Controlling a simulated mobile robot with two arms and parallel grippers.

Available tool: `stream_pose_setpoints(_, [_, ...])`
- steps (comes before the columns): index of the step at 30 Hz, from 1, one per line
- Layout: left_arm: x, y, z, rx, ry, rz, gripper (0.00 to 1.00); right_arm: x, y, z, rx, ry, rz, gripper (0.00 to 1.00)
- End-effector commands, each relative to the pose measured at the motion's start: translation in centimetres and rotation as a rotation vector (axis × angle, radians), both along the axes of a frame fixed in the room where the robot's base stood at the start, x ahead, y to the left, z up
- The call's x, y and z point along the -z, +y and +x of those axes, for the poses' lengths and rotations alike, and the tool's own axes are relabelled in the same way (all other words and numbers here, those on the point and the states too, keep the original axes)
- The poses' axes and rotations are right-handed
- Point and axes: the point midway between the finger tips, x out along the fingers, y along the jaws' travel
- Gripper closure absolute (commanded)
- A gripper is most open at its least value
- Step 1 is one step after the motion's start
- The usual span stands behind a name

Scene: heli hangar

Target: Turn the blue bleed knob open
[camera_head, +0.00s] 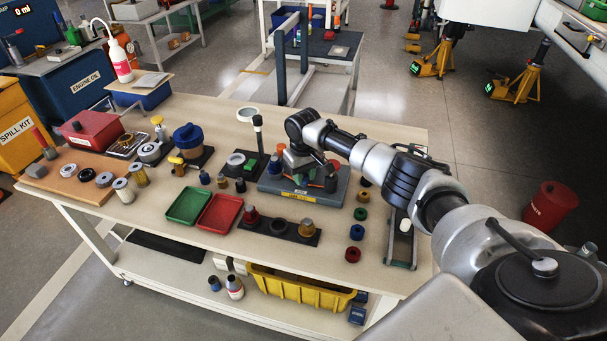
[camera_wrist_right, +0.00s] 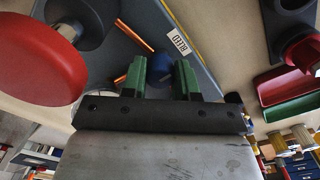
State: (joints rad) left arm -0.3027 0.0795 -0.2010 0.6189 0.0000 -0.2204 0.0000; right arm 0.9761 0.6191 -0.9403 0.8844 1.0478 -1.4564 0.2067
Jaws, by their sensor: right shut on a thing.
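The blue bleed knob (camera_wrist_right: 162,67) shows in the right wrist view beside a white label reading BLEED (camera_wrist_right: 179,40). My right gripper (camera_wrist_right: 161,74) has its two green-tipped fingers on either side of the knob and is shut on it. The fingers hide part of the knob. In the head view my right gripper (camera_head: 298,158) points down over the grey-blue fixture plate (camera_head: 312,197) on the workbench, and the knob is too hidden there to make out. My left gripper is not in view.
In the wrist view a large red round handle (camera_wrist_right: 40,70) stands near the fingers. On the bench (camera_head: 160,215), a green tray (camera_head: 188,205), a red tray (camera_head: 220,213) and a dark strip with knobs (camera_head: 280,228) lie left of and in front of the fixture.

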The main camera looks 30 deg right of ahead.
Motion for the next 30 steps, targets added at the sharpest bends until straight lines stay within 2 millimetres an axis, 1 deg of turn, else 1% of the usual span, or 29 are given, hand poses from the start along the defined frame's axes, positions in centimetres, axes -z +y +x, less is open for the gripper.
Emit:
stream_pose_setpoints(5, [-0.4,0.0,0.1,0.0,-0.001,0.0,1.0,-0.1,0.1,0.0,-0.058,0.001,0.001,0.95])
stream_pose_setpoints(11, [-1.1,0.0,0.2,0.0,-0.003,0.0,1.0,-0.1,0.0,0.0,-0.193,0.001,0.002,0.95])
stream_pose_setpoints(18, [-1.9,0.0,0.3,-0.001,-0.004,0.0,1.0,-0.1,0.0,0.0,-0.416,0.0,0.002,0.95])
stream_pose_setpoints(30, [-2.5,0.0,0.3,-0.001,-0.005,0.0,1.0,-0.1,0.0,0.0,-0.796,-0.001,0.002,0.95])
